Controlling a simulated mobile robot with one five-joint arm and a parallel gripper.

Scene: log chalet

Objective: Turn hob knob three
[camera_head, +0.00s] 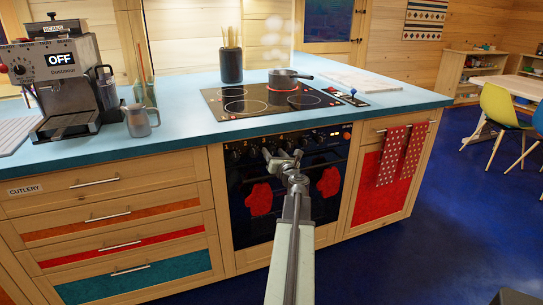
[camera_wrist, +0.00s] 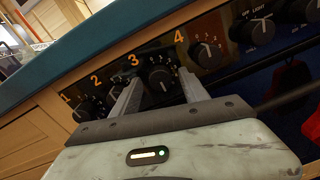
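Hob knob three (camera_wrist: 160,79) is a round black knob under an orange "3" on the dark control panel in the wrist view. My gripper (camera_wrist: 159,77) is open, with one finger to the left of this knob and one to the right. Small gaps seem to show on both sides; I cannot tell whether either finger touches it. Knob four (camera_wrist: 208,54) is right of the fingers; knob one (camera_wrist: 82,112) is left. The left finger partly hides knob two. In the head view my gripper (camera_head: 282,154) is at the panel and partly covers the knob row.
A pan (camera_head: 283,78) stands on the black hob (camera_head: 225,103) by a glowing red zone, with steam above. Red mitts (camera_head: 260,199) hang on the oven front. Further oven knobs (camera_wrist: 260,31) lie to the right. A coffee machine (camera_head: 60,72) and jug (camera_head: 139,122) stand left.

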